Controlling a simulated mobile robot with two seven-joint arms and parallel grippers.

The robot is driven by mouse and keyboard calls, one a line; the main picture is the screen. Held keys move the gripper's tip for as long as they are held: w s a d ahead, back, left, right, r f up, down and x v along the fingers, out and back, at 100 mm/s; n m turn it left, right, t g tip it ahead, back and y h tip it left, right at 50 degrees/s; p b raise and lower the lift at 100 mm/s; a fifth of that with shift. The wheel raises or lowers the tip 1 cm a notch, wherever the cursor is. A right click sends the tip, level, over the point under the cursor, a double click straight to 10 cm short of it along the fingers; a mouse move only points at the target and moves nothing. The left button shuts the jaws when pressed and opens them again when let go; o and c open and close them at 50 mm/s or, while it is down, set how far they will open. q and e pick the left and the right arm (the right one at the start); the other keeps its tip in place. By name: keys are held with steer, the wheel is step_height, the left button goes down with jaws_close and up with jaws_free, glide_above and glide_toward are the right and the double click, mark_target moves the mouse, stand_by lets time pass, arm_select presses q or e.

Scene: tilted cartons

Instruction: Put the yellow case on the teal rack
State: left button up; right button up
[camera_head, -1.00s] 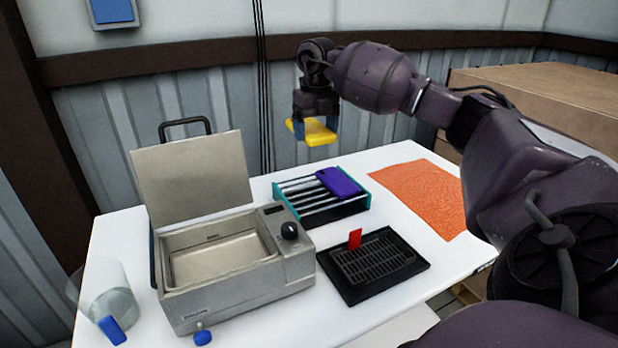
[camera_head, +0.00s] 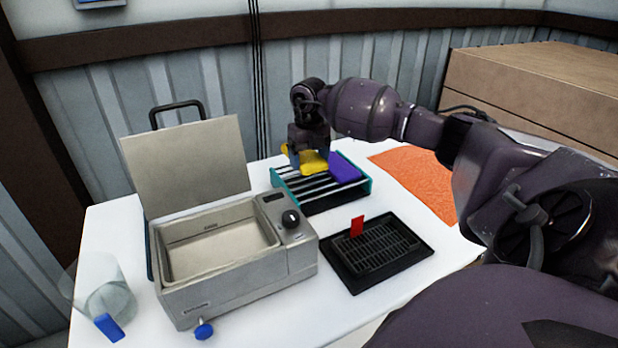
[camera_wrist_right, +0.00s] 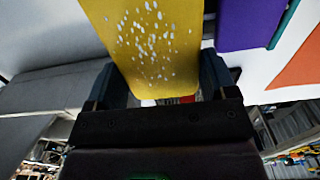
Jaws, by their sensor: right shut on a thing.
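The yellow case (camera_head: 313,163) is held between the fingers of my right gripper (camera_head: 308,160), just over the left part of the teal rack (camera_head: 364,190). I cannot tell whether it touches the rack's bars. In the right wrist view the yellow case (camera_wrist_right: 160,45), with pale speckles, sits between the two fingers of my right gripper (camera_wrist_right: 165,88). A purple case (camera_head: 345,168) lies on the right part of the rack, and it also shows in the right wrist view (camera_wrist_right: 245,25), beside the yellow case with a gap between. My left gripper is not in view.
A grey water bath (camera_head: 240,275) with a raised lid stands left of the rack. A black tray (camera_head: 378,255) with a red tab (camera_head: 357,227) lies in front. An orange mat (camera_head: 425,180) lies to the right. A clear beaker (camera_head: 105,290) stands at the front left.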

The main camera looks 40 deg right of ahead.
mark_target(309, 184)
steer(key=shift+f, duration=1.1)
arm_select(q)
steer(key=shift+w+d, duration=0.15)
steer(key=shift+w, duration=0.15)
arm_select(e)
steer(key=shift+f, duration=2.05)
steer(key=shift+f, duration=0.15)
steer(key=o, duration=0.8)
steer(key=shift+o, duration=0.2)
steer(key=shift+r, duration=0.25)
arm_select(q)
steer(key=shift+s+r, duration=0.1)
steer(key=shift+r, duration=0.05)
arm_select(e)
step_height(309, 184, up, 12)
steer(key=shift+f, duration=0.1)
